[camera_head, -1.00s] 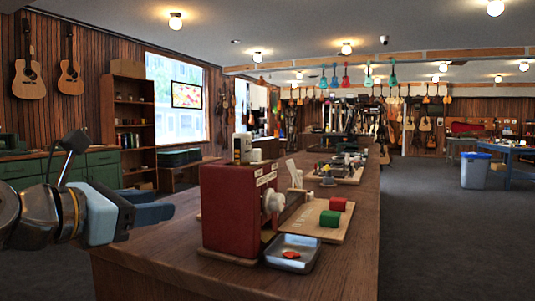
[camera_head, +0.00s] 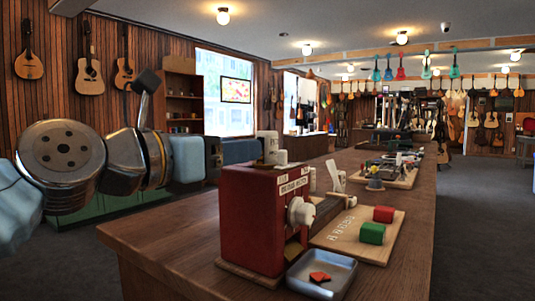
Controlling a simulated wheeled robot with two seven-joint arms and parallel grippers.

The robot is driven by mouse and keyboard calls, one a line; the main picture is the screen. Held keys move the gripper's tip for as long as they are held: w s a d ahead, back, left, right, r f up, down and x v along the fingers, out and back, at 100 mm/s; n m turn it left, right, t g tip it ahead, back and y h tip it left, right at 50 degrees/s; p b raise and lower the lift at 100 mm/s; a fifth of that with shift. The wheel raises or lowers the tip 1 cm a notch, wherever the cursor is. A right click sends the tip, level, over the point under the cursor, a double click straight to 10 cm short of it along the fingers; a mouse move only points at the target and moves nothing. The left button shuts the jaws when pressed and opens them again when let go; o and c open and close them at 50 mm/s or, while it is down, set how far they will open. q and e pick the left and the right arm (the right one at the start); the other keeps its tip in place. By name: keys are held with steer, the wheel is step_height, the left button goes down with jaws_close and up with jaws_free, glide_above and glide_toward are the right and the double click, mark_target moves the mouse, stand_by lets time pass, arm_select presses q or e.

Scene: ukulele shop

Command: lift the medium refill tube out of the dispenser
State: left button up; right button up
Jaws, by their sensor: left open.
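The red dispenser (camera_head: 247,222) stands on the wooden counter at the middle of the picture, with small white labels near its top and a pale round knob (camera_head: 300,212) on its right side. Pale upright pieces (camera_head: 268,148) show at its top; I cannot tell which is the medium refill tube. My right gripper is out of view.
A metal tray (camera_head: 322,284) with red pieces sits in front of the dispenser. More items stand farther back on the counter (camera_head: 415,235). Its front left is bare.

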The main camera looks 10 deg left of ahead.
mark_target(257, 165)
arm_select(q)
steer(key=x, duration=0.5)
steer(key=shift+s+f+p, duration=0.1)
steer(key=shift+p, duration=0.3)
steer(key=c, duration=0.7)
